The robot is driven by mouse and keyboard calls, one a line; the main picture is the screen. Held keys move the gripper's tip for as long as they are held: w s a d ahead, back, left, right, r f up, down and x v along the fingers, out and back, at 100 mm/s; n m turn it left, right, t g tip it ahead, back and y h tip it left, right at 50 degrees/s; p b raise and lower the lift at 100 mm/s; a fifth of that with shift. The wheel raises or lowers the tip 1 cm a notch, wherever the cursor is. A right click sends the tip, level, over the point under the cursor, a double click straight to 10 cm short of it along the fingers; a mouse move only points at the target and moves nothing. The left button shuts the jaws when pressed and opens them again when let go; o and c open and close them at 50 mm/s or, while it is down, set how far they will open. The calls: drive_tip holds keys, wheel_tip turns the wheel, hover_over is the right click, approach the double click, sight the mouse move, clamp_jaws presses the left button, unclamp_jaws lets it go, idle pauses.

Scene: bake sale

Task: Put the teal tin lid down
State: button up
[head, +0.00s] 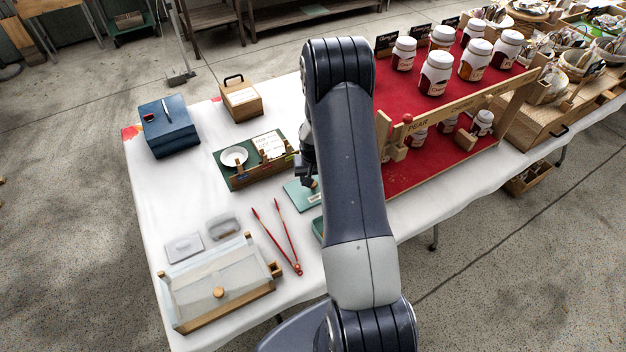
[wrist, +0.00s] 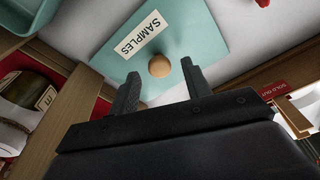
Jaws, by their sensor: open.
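The teal tin lid (wrist: 205,40) has a white SAMPLES label and a round wooden knob (wrist: 159,66). It appears to lie flat on the white cloth, label up. In the head view the lid (head: 297,194) is partly hidden by my arm. My gripper (wrist: 161,84) is open, its two fingers apart on either side of the knob and not visibly touching it. My gripper (head: 308,176) is over the lid in the head view, partly hidden. A teal tin (wrist: 20,14) shows at the wrist view's upper left corner; the arm mostly hides it in the head view.
A wooden holder (head: 238,182) with a white dish stands left of the lid. Red tongs (head: 283,240) and a clear-lidded case (head: 215,290) lie nearer. The red-topped jar stand (head: 405,175) is close on the right. White cloth (head: 185,205) is clear at left.

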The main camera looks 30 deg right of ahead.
sight(314, 193)
wheel_tip(314, 193, up, 11)
drive_tip(key=s+b, duration=0.1)
drive_tip(key=shift+s+a, duration=0.3)
drive_tip(key=shift+f, duration=0.15)
drive_tip(key=f, duration=0.4)
drive_tip(key=w+f, duration=0.1)
drive_tip(key=f, duration=0.7)
drive_tip(key=shift+w+d+f+p, duration=0.25)
drive_tip(key=shift+w+d+p, duration=0.05)
drive_tip(key=shift+w+d, duration=0.05)
wheel_tip(314, 193, up, 3)
drive_tip(key=shift+f+p, duration=0.1)
drive_tip(key=shift+p, duration=0.7)
drive_tip(key=shift+r, duration=0.45)
drive_tip(key=shift+f, duration=0.15)
